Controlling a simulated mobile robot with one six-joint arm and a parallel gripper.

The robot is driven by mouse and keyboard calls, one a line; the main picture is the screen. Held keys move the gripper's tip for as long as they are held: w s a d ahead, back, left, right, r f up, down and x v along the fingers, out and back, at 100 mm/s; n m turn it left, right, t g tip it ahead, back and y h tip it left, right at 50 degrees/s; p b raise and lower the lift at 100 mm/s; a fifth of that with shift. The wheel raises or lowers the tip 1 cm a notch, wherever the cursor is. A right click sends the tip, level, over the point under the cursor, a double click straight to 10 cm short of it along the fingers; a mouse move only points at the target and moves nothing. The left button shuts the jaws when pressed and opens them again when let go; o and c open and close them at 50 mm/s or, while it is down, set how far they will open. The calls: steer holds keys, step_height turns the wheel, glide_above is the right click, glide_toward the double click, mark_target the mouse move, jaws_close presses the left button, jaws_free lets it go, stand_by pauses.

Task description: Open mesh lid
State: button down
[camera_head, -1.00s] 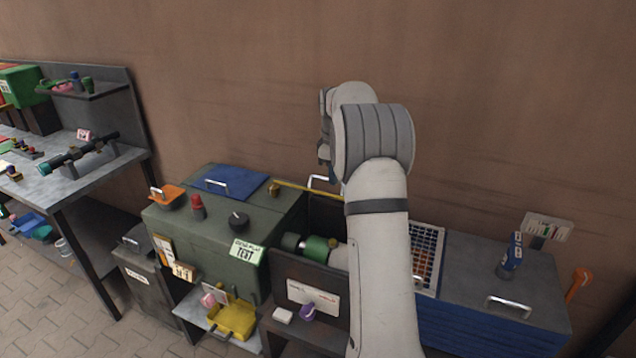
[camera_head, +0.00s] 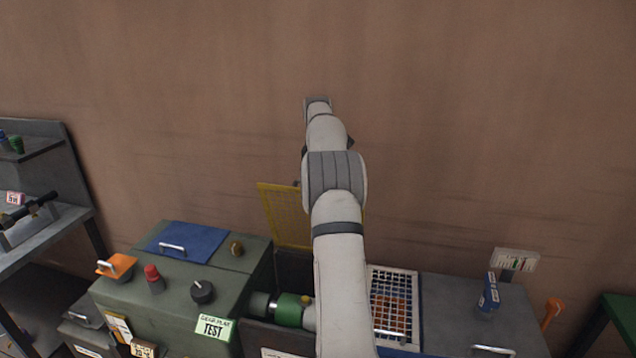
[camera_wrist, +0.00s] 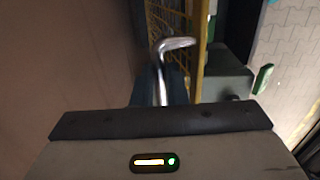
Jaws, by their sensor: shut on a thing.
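The yellow mesh lid (camera_head: 284,214) stands steeply raised behind the dark open box (camera_head: 294,270) in the head view. My arm covers its right part. In the wrist view the yellow mesh (camera_wrist: 186,30) runs upright near the middle. A silver bent handle (camera_wrist: 175,46) sticks up in front of my gripper (camera_wrist: 162,118). My gripper is shut on this handle, though the fingertips are mostly hidden by the gripper's own body. In the head view the gripper is hidden behind my arm.
The box holds a green cylinder (camera_head: 290,310). A green test cabinet (camera_head: 225,283) with knobs stands left. A white grid (camera_head: 394,300) and grey bench top (camera_head: 450,300) with a blue can (camera_head: 488,293) lie right. The brown wall (camera_head: 450,120) is close behind.

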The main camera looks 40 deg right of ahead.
steer(key=shift+w+d+f, duration=0.1)
steer(key=shift+w+f, duration=0.1)
steer(key=shift+f, duration=0.15)
steer(key=c, duration=1.8)
jaws_free()
steer(key=shift+f, duration=0.1)
steer(key=shift+c, duration=0.2)
steer(key=o, duration=0.3)
steer(key=shift+w+d+f, duration=0.15)
steer(key=shift+w+d, duration=0.1)
steer(key=shift+w, duration=0.2)
steer(key=shift+o, duration=0.4)
steer(key=shift+s+r, duration=0.3)
steer(key=shift+r, duration=0.05)
steer(key=r, duration=0.7)
steer(key=shift+s+a+r, duration=0.2)
steer(key=shift+a+r, duration=0.05)
steer(key=shift+r, duration=0.15)
